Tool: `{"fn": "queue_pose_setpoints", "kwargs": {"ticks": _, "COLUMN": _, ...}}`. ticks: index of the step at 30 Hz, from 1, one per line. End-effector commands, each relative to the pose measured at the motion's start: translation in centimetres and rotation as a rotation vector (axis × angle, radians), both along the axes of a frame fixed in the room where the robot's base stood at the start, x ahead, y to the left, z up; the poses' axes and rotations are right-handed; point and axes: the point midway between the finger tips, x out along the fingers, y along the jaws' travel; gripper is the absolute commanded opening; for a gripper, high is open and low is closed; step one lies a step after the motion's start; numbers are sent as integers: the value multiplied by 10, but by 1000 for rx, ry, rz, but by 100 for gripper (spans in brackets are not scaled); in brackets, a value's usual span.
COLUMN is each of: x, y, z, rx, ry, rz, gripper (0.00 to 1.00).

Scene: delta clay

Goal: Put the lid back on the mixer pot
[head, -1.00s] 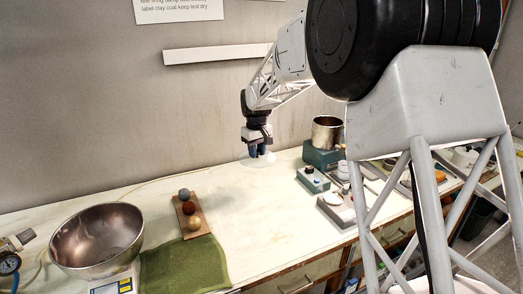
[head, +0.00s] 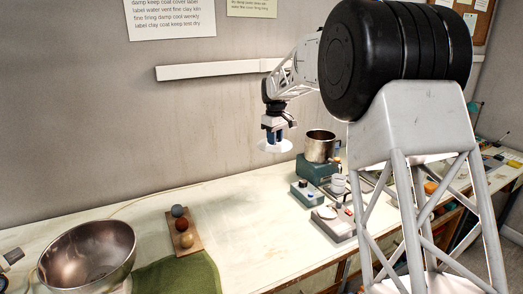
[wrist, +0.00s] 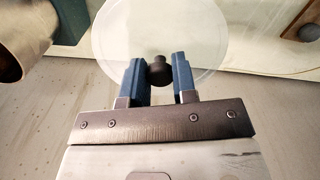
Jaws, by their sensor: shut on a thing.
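The mixer pot (head: 320,146) is a steel vessel, open at the top, on a teal base (head: 315,169) near the wall. Its side also shows at the left of the wrist view (wrist: 22,38). My gripper (head: 273,140) is shut on the dark knob (wrist: 160,70) of a clear round lid (wrist: 160,30). The lid also shows in the head view (head: 274,146), hanging about level below the fingers. It is in the air, left of the pot and apart from it, at about rim height in the picture.
A control box with knobs (head: 307,194) and a small scale-like device (head: 334,222) stand in front of the pot. A large metal bowl (head: 88,256), a green cloth (head: 178,274) and a board with coloured balls (head: 184,236) lie at left. The bench middle is clear.

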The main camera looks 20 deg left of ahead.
Motion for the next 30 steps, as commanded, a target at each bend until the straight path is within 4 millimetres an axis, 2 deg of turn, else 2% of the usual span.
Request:
{"fn": "queue_pose_setpoints", "kwargs": {"ticks": 1, "x": 16, "y": -10, "z": 4, "rx": 0, "ry": 0, "rz": 25, "gripper": 3}}
{"fn": "queue_pose_setpoints", "kwargs": {"ticks": 3, "x": 35, "y": -22, "z": 11, "rx": 0, "ry": 0, "rz": 71, "gripper": 3}}
{"fn": "queue_pose_setpoints", "kwargs": {"ticks": 15, "x": 131, "y": -103, "z": 47, "rx": 0, "ry": 0, "rz": 332, "gripper": 3}}
{"fn": "queue_pose_setpoints", "kwargs": {"ticks": 19, "x": 152, "y": -127, "z": 55, "rx": -1, "ry": 1, "rz": 399, "gripper": 3}}
{"fn": "queue_pose_setpoints", "kwargs": {"ticks": 24, "x": 168, "y": -147, "z": 63, "rx": 0, "ry": 1, "rz": 457, "gripper": 3}}
{"fn": "queue_pose_setpoints", "kwargs": {"ticks": 30, "x": 174, "y": -154, "z": 66, "rx": 0, "ry": 1, "rz": 480, "gripper": 3}}
